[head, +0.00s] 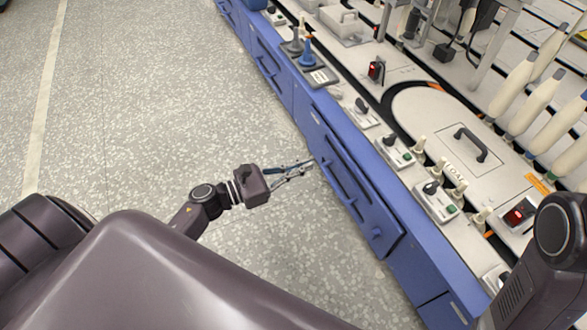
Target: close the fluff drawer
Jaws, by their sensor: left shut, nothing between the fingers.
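The fluff drawer (372,213) is a long blue front low in the machine's side, with a dark slot along it. Its near end stands a little proud of the blue panel beside it, so it looks slightly open. My left gripper (309,164) is shut and empty, with its fingertips at the outer face of the drawer front, left of its middle. I cannot tell whether they touch it. My right arm shows at the right edge, but its gripper is out of view.
Above the drawer runs the machine top, with switch boxes (436,201), a handled lid (470,145) and several pale bobbins (537,103) at the right. Another blue front (268,68) lies farther along. The speckled floor (150,110) at the left is clear.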

